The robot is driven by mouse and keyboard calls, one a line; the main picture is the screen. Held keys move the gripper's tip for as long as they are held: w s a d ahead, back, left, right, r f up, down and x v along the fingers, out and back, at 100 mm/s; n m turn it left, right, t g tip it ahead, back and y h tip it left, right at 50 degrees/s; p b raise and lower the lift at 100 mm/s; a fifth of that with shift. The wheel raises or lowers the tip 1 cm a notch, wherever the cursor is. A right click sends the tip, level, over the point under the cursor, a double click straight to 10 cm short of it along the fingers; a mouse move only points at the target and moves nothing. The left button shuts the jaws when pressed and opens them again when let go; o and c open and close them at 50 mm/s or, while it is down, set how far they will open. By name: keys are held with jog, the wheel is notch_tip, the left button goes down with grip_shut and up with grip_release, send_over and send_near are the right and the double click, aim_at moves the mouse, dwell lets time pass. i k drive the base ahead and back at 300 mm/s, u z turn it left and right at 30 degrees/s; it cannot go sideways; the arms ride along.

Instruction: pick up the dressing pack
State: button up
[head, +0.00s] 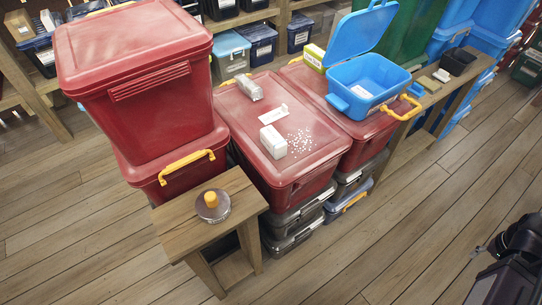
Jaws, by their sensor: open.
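Several small items could be the dressing pack; I cannot tell which by its label. A white box (273,141) stands on the near middle red lidded bin (300,172). A grey-silver packet (249,87) and a flat white piece (273,114) lie behind it on the same lid. Another white item (361,91) lies inside the open blue bin (347,111). My gripper (490,248) is partly in view at the lower right edge, dark, open and empty, over the floor and far from these items.
Small white bits (300,141) are scattered on the red lid. A tall red bin (140,85) stands at left. A wooden stool (185,215) holds a round item with an orange top (211,205). A yellow-green box (313,56) sits behind. The floor in front is clear.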

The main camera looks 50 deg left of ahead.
aim_at(276, 145)
jog(key=k, duration=1.5)
jog(key=u, duration=2.15)
jog(key=i, duration=0.8)
jog(key=z, duration=0.2)
